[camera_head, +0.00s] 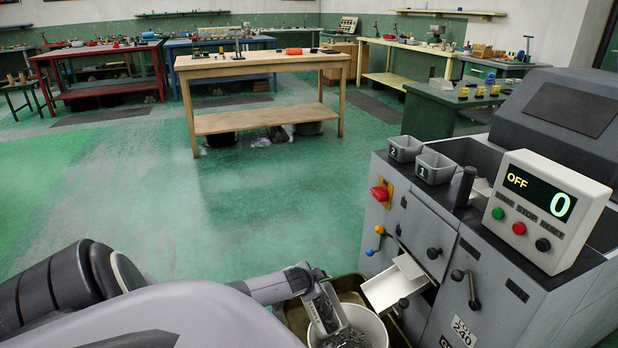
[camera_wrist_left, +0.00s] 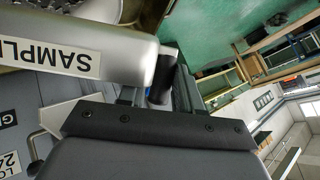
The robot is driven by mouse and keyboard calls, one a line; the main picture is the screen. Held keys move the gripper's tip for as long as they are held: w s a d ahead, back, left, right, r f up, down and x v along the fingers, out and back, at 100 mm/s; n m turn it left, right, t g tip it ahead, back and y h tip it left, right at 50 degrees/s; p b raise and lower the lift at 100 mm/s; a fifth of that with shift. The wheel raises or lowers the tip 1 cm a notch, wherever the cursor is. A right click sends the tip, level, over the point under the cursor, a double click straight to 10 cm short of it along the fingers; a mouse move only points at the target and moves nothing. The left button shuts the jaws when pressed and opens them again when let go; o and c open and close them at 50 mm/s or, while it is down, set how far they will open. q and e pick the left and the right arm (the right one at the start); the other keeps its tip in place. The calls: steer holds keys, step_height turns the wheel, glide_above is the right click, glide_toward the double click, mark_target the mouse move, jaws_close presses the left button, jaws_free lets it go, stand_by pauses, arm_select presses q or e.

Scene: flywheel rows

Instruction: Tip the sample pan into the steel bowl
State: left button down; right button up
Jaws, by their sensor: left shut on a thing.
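My left gripper (camera_head: 312,284) is shut on the grey sample pan (camera_head: 329,308). In the left wrist view the pan (camera_wrist_left: 125,55) sits between the fingers (camera_wrist_left: 155,95), and its white label reading "SAMPL" shows upside down. In the head view the pan is tilted over the pale steel bowl (camera_head: 376,326), within its rim. Small dark metal bits (camera_head: 345,340) show at the bowl, below the pan's lower edge. The picture's bottom edge cuts off the bowl. Whether bits are left in the pan is hard to tell. My right gripper is out of view.
A brown tray (camera_head: 346,285) lies around the bowl. The grey machine (camera_head: 440,250) stands close on the right, its chute (camera_head: 396,287) jutting out near the bowl. Two small bins (camera_head: 435,168) and an "OFF 0" display (camera_head: 540,193) top it. Green floor (camera_head: 230,230) is clear behind.

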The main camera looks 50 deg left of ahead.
arm_select(q)
steer(key=shift+w+d+r+m+g+y+p, duration=0.35)
steer(key=shift+w+d+r, duration=0.1)
steer(key=shift+w+r, duration=0.2)
arm_select(e)
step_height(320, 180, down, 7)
steer(key=b, duration=0.9)
arm_select(q)
steer(key=w+d+m+g+y+b, duration=0.3)
steer(key=w+d+m+g+y, duration=0.1)
steer(key=w+d, duration=0.4)
steer(key=shift+w+d+r+g+y, duration=0.4)
steer(key=shift+g+y, duration=0.25)
steer(key=shift+y, duration=0.2)
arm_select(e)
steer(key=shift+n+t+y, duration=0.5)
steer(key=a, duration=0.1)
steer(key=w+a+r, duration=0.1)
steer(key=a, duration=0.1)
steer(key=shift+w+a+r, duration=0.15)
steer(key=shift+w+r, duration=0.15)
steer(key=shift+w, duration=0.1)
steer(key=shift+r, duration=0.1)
